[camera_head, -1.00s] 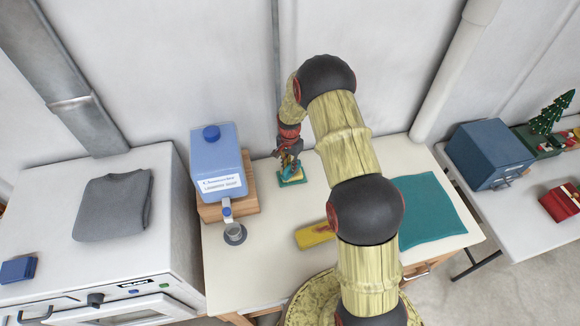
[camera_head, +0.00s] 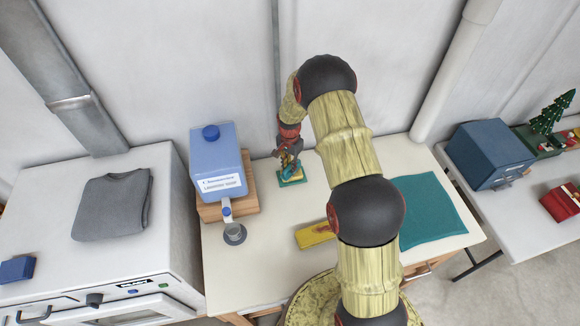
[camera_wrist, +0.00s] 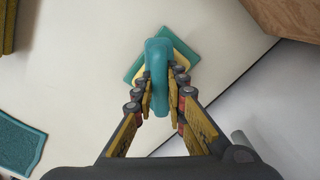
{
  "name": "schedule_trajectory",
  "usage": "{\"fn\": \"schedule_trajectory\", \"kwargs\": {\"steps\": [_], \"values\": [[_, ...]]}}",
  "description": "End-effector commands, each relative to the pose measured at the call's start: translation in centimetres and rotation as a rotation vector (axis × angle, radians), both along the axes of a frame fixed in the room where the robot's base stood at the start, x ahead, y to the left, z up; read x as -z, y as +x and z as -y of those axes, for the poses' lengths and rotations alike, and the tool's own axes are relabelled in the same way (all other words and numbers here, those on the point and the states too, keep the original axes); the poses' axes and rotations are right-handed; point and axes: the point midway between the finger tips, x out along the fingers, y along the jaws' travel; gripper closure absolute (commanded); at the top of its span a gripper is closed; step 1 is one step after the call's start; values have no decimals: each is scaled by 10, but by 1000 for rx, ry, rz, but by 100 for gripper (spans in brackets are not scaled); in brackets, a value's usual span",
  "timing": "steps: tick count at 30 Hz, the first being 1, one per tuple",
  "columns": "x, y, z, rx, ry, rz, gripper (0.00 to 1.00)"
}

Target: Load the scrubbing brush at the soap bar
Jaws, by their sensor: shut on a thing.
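My gripper (camera_wrist: 160,92) is shut on the teal handle of the scrubbing brush (camera_wrist: 157,68). The handle stands between the two fingers, and the brush's lower end is hidden from above. Beneath it is a pale yellow block, seemingly the soap bar (camera_wrist: 180,58), on a teal square base (camera_wrist: 190,46). In the head view the teal base (camera_head: 292,181) sits on the white table with my gripper (camera_head: 289,150) directly above. I cannot tell whether the brush touches the yellow block.
A blue jug (camera_head: 218,165) on a wooden stand (camera_head: 248,192) is left of my gripper, with a small grey cup (camera_head: 234,233) in front. A yellow block (camera_head: 314,235) and a teal cloth (camera_head: 428,210) lie on the table (camera_head: 250,275). A wall stands behind.

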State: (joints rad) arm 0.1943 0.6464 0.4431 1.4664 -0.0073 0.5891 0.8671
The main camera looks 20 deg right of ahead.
Motion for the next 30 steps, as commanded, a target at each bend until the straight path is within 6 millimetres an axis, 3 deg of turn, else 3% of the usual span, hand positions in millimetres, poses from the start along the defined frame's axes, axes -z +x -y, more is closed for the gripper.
{"fn": "schedule_trajectory", "kwargs": {"steps": [15,30], "values": [[0,-2,0,0,0,-4,100],[-35,0,0,0,0,0,100]]}}
